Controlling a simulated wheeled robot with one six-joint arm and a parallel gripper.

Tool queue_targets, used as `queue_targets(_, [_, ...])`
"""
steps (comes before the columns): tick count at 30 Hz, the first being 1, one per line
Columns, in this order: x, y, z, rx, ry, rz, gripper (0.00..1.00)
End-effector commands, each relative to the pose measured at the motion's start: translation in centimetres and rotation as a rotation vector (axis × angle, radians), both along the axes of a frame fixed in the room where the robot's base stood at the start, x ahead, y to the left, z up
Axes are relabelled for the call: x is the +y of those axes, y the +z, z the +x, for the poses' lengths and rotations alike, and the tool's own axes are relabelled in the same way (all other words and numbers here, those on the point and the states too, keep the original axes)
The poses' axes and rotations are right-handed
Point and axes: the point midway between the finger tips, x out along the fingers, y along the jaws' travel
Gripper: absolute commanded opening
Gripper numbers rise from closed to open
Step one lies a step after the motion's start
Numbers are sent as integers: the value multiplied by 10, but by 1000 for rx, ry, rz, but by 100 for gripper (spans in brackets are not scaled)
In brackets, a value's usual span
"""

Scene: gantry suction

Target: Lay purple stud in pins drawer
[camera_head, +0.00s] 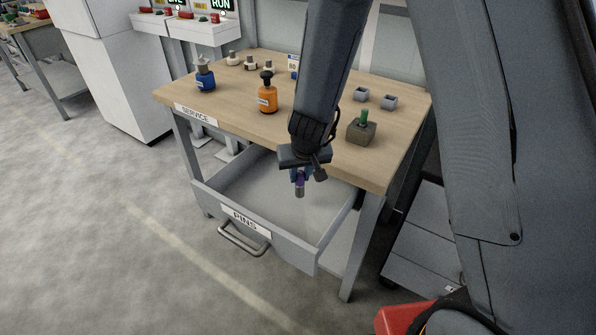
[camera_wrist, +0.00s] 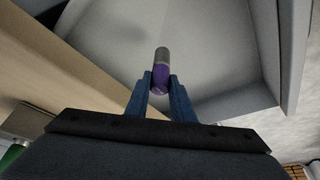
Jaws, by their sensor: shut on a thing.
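My gripper (camera_head: 300,178) is shut on the purple stud (camera_head: 299,187), which has a purple upper part and a grey metal lower end. In the wrist view the stud (camera_wrist: 161,75) sits between my two blue fingers (camera_wrist: 160,88), its grey end pointing away from the gripper. The open pins drawer (camera_head: 289,256) is pulled out under the wooden table, with a PINS label and a handle on its front. The stud is held over the drawer, and the drawer's floor (camera_wrist: 190,40) looks empty where it shows. My arm hides part of the drawer's back.
The wooden service table (camera_head: 225,108) overhangs the drawer's back. On it stand a blue bottle (camera_head: 205,75), an orange bottle (camera_head: 267,93), a grey block with a green pin (camera_head: 362,128), and two small grey cups (camera_head: 388,102). Clear floor lies left of the drawer.

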Motion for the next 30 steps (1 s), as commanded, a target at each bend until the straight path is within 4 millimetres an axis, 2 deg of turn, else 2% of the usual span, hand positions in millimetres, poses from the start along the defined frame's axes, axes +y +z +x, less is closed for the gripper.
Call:
queue_targets(6, [3, 2, 21, 0, 0, 0, 0])
queue_targets(14, [4, 1, 30, 0, -1, -1, 0])
queue_targets(24, [4, -34, 31, 0, 1, 0, 0])
queue_targets(30, [4, -35, 30, -1, -1, 1, 0])
